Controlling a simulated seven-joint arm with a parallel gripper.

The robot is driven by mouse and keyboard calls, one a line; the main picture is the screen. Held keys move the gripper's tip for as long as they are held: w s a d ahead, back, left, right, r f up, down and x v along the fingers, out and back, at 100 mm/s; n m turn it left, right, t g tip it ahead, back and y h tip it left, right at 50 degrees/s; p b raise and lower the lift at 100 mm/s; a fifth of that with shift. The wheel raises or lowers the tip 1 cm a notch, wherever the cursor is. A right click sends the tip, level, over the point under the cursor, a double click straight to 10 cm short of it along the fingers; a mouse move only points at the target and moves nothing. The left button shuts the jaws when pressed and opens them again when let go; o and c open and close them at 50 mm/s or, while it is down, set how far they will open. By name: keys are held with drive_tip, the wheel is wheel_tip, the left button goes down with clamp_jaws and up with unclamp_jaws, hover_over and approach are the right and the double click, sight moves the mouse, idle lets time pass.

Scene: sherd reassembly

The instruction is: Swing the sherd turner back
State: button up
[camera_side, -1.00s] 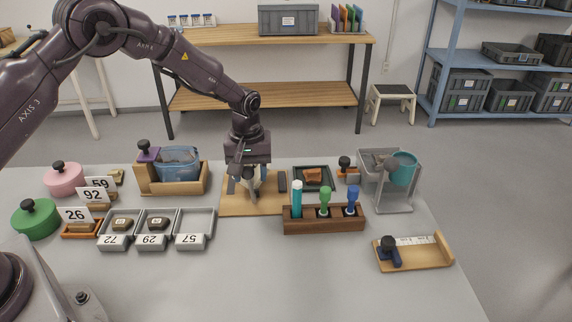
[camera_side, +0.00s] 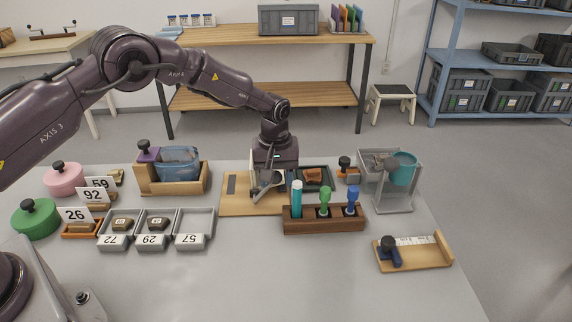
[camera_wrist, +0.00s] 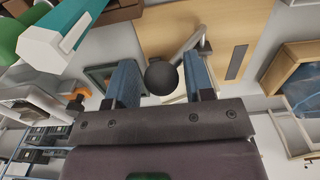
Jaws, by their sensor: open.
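The sherd turner stands on a wooden board (camera_side: 232,206) at the middle of the table. In the wrist view its grey lever (camera_wrist: 186,48) ends in a black ball knob (camera_wrist: 160,77). My gripper (camera_wrist: 160,62) is open, with one blue-grey finger on each side of the knob. In the side view my gripper (camera_side: 266,186) is low over the right part of the board and hides much of the turner. I see no sherd in the turner.
A wooden rack (camera_side: 325,220) with teal, green and blue tools stands close in front of my gripper. A dark tray (camera_side: 314,174) with an orange-brown piece lies just right.

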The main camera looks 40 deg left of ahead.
drive_tip(key=shift+w+d+f, duration=0.35)
drive_tip(key=shift+d+f, duration=0.05)
drive_tip(key=shift+f, duration=0.25)
drive_tip(key=shift+w+d+f, duration=0.35)
drive_tip(key=shift+f, duration=0.25)
drive_tip(key=shift+w+d+r, duration=0.1)
drive_tip(key=shift+d+r, duration=0.05)
drive_tip(key=shift+r, duration=2.6)
drive_tip(key=shift+r, duration=0.15)
